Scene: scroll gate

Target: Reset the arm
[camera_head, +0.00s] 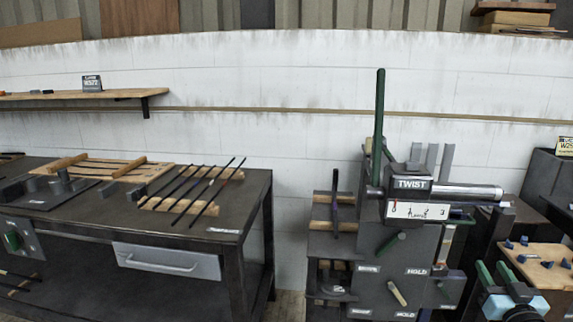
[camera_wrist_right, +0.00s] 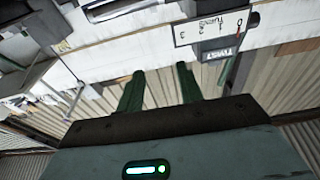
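My right gripper (camera_head: 496,274) is at the lower right of the head view, with its two green fingers pointing up and apart. In the right wrist view the fingers (camera_wrist_right: 158,90) are also apart, with nothing between them. My left gripper is not in view. A dark machine with a TWIST label (camera_head: 411,184) and a white 0-to-3 scale (camera_head: 418,211) stands left of my right gripper; a red mark shows near 0. The scale also appears upside down in the right wrist view (camera_wrist_right: 212,27), beyond the fingers. A long green lever (camera_head: 380,110) stands upright on the machine.
A dark workbench (camera_head: 80,215) with a drawer (camera_head: 167,260) and several thin black rods (camera_head: 200,190) on wooden racks is at left. A wooden board (camera_head: 545,266) with blue pieces lies close to my right gripper. A shelf (camera_head: 75,95) hangs on the white wall.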

